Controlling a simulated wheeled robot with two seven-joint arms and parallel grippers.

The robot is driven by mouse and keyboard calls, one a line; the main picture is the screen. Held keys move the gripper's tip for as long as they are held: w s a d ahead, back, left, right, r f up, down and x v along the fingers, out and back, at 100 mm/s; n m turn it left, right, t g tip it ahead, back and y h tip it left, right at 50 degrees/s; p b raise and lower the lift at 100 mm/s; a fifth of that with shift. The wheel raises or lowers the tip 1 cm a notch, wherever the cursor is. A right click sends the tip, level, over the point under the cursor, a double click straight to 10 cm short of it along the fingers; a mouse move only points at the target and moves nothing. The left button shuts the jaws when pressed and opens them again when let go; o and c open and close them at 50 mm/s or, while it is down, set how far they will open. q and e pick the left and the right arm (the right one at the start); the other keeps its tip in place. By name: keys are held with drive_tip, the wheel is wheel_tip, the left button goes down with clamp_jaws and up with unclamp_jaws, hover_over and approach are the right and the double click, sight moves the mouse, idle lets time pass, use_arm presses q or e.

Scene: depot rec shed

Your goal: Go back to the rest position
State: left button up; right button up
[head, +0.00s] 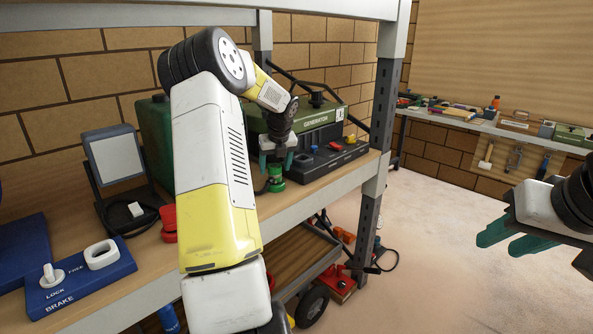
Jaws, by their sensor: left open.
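My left arm reaches up from the bottom middle and over the shelf. My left gripper (277,160) points down in front of the green generator (318,117). Its teal fingers are apart, just above a small green knob-like part (275,178) on the shelf. I see nothing held between them, and whether they touch the green part is hard to tell. My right gripper (508,236) comes in at the right edge over open floor. Its teal fingers are apart and empty, pointing left. Part of the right arm is outside the view.
The metal-framed shelf (335,195) has a grey post (376,165) close to the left arm. A blue brake panel (85,275), a grey-screened device (112,158) and a red item (169,224) lie left. A wheeled cart (300,258) stands below. The floor at right is clear.

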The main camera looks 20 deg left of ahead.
use_arm(q)
drive_tip(key=s+d+r+n+t+h, duration=0.1)
drive_tip(key=s+d+r+n, duration=1)
drive_tip(key=s+d+r, duration=0.5)
drive_tip(key=s+d+f+n+t+h, duration=0.1)
drive_tip(key=s+d+n+h, duration=0.1)
drive_tip(key=s+d+n, duration=0.3)
drive_tip(key=s+d+f+n+h, duration=0.1)
drive_tip(key=s+d+n+h, duration=0.1)
drive_tip(key=s+d+n, duration=0.4)
drive_tip(key=s+n, duration=0.4)
drive_tip(key=s, duration=0.4)
drive_tip(key=shift+f+n+t, duration=0.4)
